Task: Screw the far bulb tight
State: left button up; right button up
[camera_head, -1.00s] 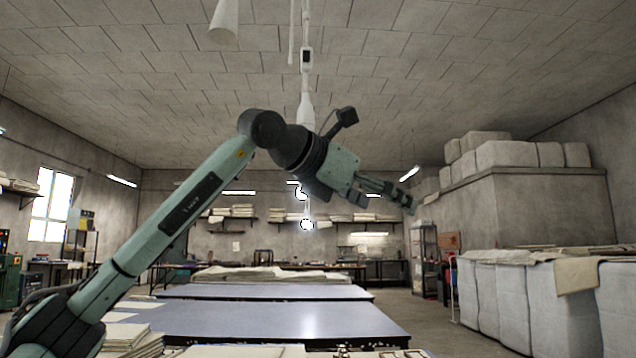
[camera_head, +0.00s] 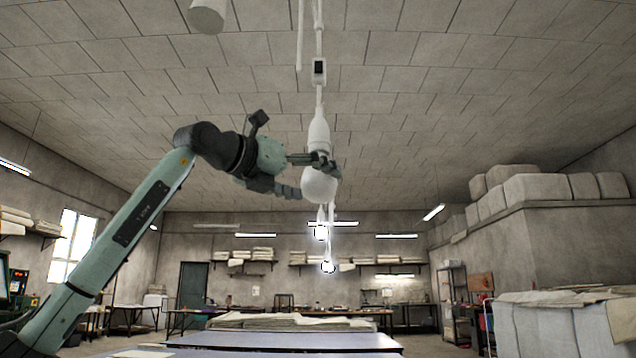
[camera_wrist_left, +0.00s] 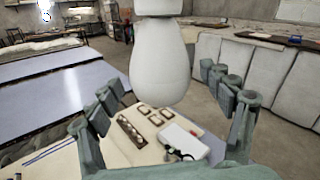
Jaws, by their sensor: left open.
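A large white unlit bulb (camera_head: 320,187) hangs from a white socket (camera_head: 319,132) on a cord near the middle of the head view. My left gripper (camera_head: 306,175) is open beside it, one finger overlapping the bulb's upper part and the other to its left. In the left wrist view the bulb (camera_wrist_left: 160,65) hangs between the spread fingers, with a gap showing on both sides. I cannot tell how far the bulb sits in its socket. My right gripper is not in view.
Two lit bulbs hang farther back, an upper one (camera_head: 321,232) and a lower one (camera_head: 328,267). A white cylinder (camera_head: 207,15) hangs at the top left. Below are blue-topped tables (camera_wrist_left: 48,95) and a white box (camera_wrist_left: 184,143). White bales (camera_head: 550,187) fill the right side.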

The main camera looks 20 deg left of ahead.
pick_arm(q)
jog(key=shift+x, duration=1.1)
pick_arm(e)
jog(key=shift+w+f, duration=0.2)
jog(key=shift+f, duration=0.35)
pick_arm(q)
jog(key=shift+c, duration=0.3)
jog(key=c, duration=1.1)
jog(key=shift+o, duration=0.2)
